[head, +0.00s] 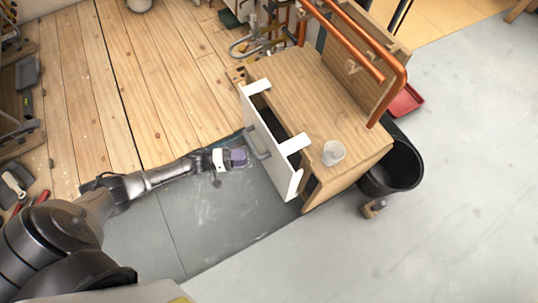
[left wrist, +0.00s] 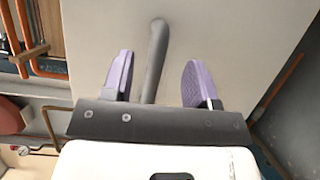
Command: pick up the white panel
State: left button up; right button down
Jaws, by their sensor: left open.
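The white panel (head: 270,153) stands upright at the front of the wooden cabinet (head: 308,92), with white pieces at its top corners and a grey bar handle (head: 259,147) on its face. My left gripper (head: 244,157), with purple finger pads, is just in front of the handle. In the left wrist view, the panel (left wrist: 235,35) fills much of the picture. The handle (left wrist: 155,52) shows between the open fingers of my left gripper (left wrist: 160,80), nearer the left finger. I cannot tell whether a finger touches it. My right gripper is not in view.
A white cup (head: 333,152) stands on the cabinet top near its front corner. Copper pipes (head: 350,45) rise above the cabinet's back board. A black bucket (head: 395,168) stands to its right. The grey floor (head: 440,230) at the lower right is mostly clear.

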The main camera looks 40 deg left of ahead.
aim_at(260, 156)
pick_arm(q)
jog(key=b+x, duration=0.3)
jog(key=x, duration=0.3)
jog(key=shift+d+f, duration=0.1)
jog(key=shift+f, duration=0.05)
jog(key=shift+w+d+b, duration=0.4)
jog(key=shift+d, duration=0.1)
jog(key=shift+a, duration=0.1)
jog(key=shift+c, duration=0.7)
grip_shut()
